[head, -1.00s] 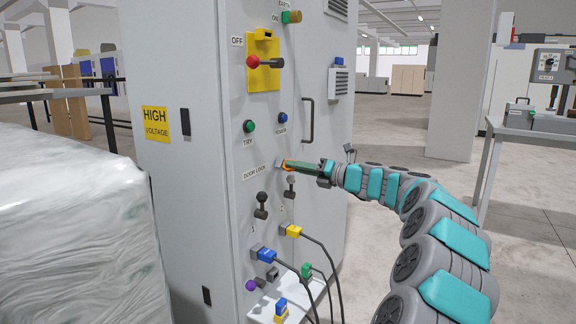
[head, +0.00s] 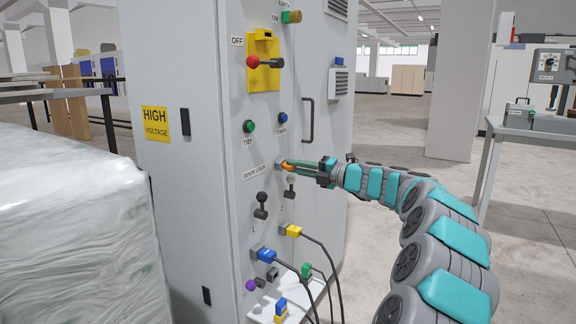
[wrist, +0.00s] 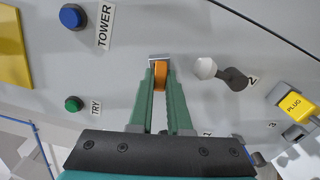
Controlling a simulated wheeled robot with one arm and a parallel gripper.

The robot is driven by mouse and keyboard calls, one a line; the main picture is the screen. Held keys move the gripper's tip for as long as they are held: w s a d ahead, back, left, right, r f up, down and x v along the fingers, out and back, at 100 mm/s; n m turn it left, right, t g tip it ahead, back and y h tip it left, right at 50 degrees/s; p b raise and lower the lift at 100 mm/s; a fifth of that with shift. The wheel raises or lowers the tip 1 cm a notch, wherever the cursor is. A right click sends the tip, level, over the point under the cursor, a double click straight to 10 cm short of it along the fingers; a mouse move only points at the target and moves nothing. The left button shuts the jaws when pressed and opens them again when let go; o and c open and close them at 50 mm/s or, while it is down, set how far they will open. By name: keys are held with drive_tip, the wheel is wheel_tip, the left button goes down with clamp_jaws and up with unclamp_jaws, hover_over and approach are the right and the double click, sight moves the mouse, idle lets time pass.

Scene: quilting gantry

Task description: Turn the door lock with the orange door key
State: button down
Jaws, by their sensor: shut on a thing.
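The orange door key (wrist: 160,75) is between my gripper's green fingertips, and its far end meets the grey metal door lock (wrist: 159,58) on the cabinet face. My gripper (head: 296,165) is shut on the key, in front of the lock beside the DOOR LOCK label (head: 256,171). It also shows in the wrist view (wrist: 160,84). The key's tip is hidden at the lock, so I cannot tell how deep it sits.
The blue TOWER button (head: 283,117) and green TRY button (head: 249,126) sit above. Plugs with hanging cables (head: 292,231) are below. A wrapped pallet (head: 75,230) stands at left.

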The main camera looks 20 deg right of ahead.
drive_tip(key=m, duration=0.3)
drive_tip(key=c, duration=0.8)
unclamp_jaws()
drive_tip(key=v, duration=0.8)
